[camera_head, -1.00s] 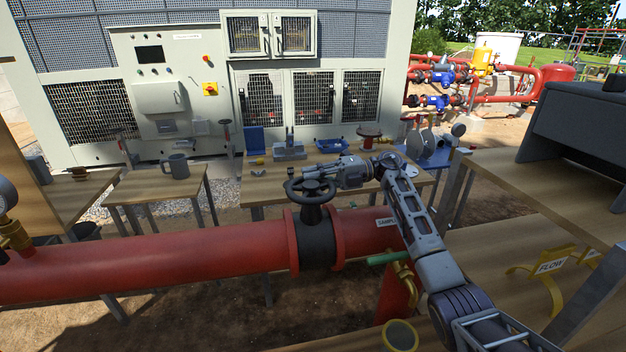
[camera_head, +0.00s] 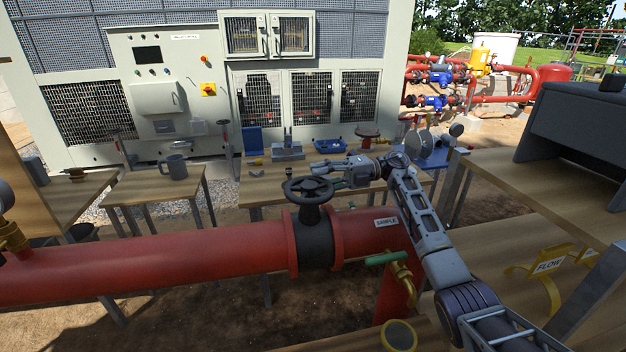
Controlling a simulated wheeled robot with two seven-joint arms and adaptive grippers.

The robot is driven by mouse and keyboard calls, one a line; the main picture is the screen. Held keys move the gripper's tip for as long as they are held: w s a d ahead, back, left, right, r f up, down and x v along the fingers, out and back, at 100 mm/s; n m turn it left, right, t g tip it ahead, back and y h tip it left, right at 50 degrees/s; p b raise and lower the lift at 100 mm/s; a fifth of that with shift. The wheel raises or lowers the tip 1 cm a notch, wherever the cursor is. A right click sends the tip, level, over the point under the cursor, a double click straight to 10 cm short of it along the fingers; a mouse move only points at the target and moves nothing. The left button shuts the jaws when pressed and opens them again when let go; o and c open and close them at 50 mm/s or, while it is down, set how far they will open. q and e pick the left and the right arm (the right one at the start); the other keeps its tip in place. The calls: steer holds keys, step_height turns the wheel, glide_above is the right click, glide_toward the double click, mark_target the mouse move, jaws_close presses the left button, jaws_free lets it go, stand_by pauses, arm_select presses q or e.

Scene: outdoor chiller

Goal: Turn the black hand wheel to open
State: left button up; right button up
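The black hand wheel (camera_head: 308,190) sits level on a black valve body (camera_head: 314,240) in the thick red pipe, in the middle of the head view. My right gripper (camera_head: 317,168) comes in from the right, its fingers pointing left. It appears just behind and above the wheel's far right rim, and a small gap seems to lie between them. The fingers are small here, and I cannot tell whether they are open or shut. Nothing shows held in them. My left gripper is out of view.
The red pipe (camera_head: 150,262) crosses from the left. A green-handled tap (camera_head: 388,258) hangs at its right end, beneath my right forearm. A wooden bench (camera_head: 490,250) stands at right.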

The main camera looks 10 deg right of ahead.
steer(key=d, duration=0.9)
steer(key=shift+w+d+r, duration=0.1)
steer(key=shift+r, duration=0.15)
step_height(320, 180, up, 10)
steer(key=p, duration=1)
stand_by(0.5)
